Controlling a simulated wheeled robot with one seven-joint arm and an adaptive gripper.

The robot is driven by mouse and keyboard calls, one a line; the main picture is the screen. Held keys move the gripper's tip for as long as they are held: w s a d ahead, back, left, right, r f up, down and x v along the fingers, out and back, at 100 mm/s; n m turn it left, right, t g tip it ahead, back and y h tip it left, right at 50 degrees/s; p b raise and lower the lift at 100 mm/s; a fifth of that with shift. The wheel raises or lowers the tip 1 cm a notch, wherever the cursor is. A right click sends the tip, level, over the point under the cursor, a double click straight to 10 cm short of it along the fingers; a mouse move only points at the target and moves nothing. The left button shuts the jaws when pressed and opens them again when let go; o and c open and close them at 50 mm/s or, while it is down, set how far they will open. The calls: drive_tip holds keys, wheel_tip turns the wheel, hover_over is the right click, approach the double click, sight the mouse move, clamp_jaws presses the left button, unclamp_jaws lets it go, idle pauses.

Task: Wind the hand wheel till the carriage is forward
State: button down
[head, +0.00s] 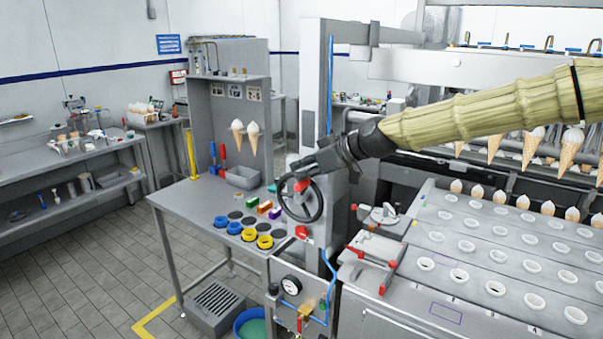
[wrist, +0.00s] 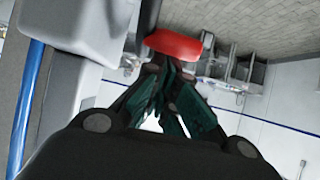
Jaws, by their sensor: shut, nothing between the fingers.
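The hand wheel (head: 318,206) has a black rim and stands upright on the machine's front post. A red knob (head: 302,184) shows at its upper left; a red piece, apparently this knob, is just past my fingertips in the wrist view (wrist: 174,44). My gripper (head: 299,172) is at the wheel's top left, beside the knob. Its green-padded fingers (wrist: 168,68) are shut with nothing between them; I cannot tell whether they touch the knob. The carriage cannot be told for certain; a row of cones (head: 533,145) hangs behind the white-ringed plate (head: 470,233), partly behind my arm.
A grey bench (head: 190,205) left of the wheel holds blue and yellow rings, coloured blocks and a grey bin (head: 243,177). A gauge (head: 291,285), a blue hose and red-handled clamps (head: 388,277) are below and right of the wheel. Floor is clear at lower left.

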drive_tip(key=shift+s+d+f+y+b, duration=0.2)
drive_tip(key=shift+s+f+y+b, duration=0.1)
drive_tip(key=shift+b, duration=0.9)
